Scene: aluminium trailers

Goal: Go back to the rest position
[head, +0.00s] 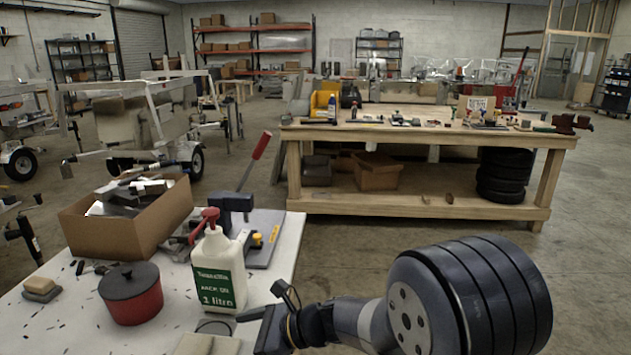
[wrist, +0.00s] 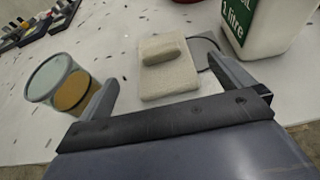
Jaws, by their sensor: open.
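My gripper (wrist: 162,72) is open, its two fingers spread with nothing between them, above the white table (wrist: 130,110). In the head view my gripper (head: 272,328) shows at the bottom centre, just right of the white bottle, its fingertips hard to make out. In the wrist view a beige slab (wrist: 155,85) with a small beige bar (wrist: 165,50) on top lies beyond the fingers. A clear-rimmed round container (wrist: 55,78) with an orange-brown face is at the left finger. The white bottle (head: 218,270) has a green label and red pump.
On the white table, a red pot (head: 132,295) with a dark lid stands left of the bottle. A cardboard box (head: 125,225) of metal parts and a red-handled lever tool (head: 240,200) are behind. A wooden workbench (head: 430,140) stands farther back, with open floor before it.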

